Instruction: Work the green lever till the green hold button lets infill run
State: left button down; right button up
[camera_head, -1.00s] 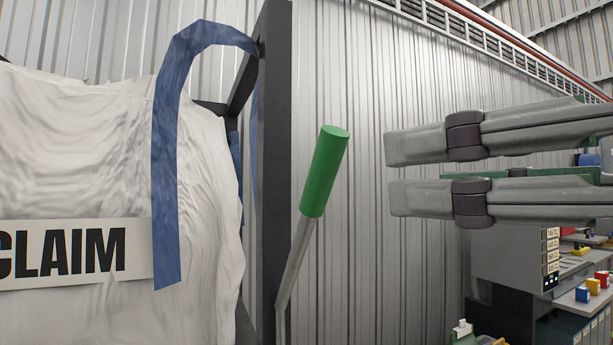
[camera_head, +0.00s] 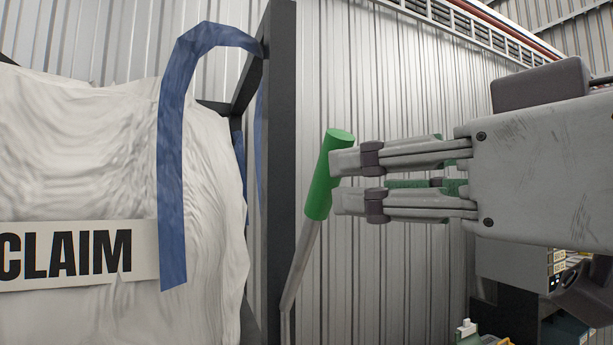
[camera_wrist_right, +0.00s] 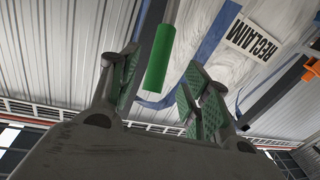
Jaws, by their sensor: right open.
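The green lever handle (camera_head: 322,182) sits on a thin grey rod (camera_head: 298,266) and leans with its top to the right, in front of the dark post. My right gripper (camera_head: 340,180) is open in the head view, its fingertips close by the handle's right side. In the right wrist view the green handle (camera_wrist_right: 159,62) shows between the spread, green-padded fingers of the right gripper (camera_wrist_right: 155,85). Whether the fingers touch the handle is not clear. My left gripper is not in view. I cannot make out a green hold button.
A white bulk bag (camera_head: 70,150) with a blue strap (camera_head: 172,160) and a label reading "CLAIM" fills the left. A dark upright post (camera_head: 280,120) stands between bag and lever. A corrugated wall (camera_head: 400,280) is behind. Shelving and small items are at lower right.

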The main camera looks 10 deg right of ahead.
aim_at(338, 179)
jog(key=x, duration=0.6)
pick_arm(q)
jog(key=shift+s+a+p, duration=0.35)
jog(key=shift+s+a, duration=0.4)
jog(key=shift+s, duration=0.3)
pick_arm(e)
jog(key=shift+x, duration=0.85)
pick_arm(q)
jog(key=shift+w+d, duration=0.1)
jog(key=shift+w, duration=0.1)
pick_arm(e)
grip_shut()
